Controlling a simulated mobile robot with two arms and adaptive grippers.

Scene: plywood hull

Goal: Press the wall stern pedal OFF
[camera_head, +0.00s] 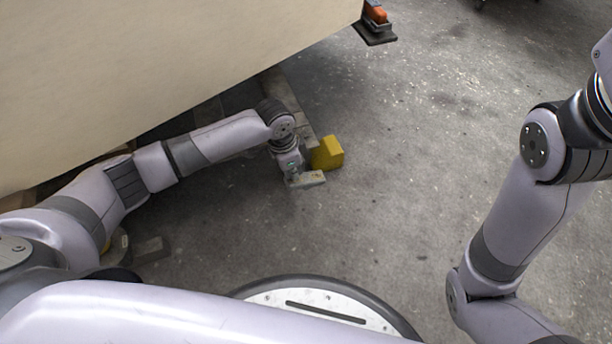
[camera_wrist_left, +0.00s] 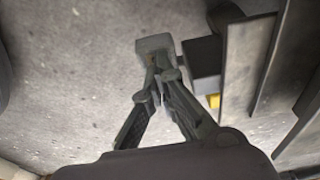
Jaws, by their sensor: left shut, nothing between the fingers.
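No part in view can be surely told as the stern pedal. A yellow block (camera_head: 327,153) stands on the floor at the end of grey beams beneath the pale hull. My left gripper (camera_head: 303,180) points down just left of and in front of it, low near the floor. In the left wrist view the fingers (camera_wrist_left: 155,60) meet at their tips, shut and empty. A dark grey box (camera_wrist_left: 203,62) is right of the fingertips, with a bit of yellow (camera_wrist_left: 214,101) below it. My right arm shows at the right, its gripper out of frame.
The pale plywood hull (camera_head: 150,70) slopes across the upper left, above my left arm. An orange-topped dark fixture (camera_head: 375,25) is at its far corner. Grey plates (camera_wrist_left: 245,65) stand close right of the left gripper. The concrete floor (camera_head: 420,150) to the right is open.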

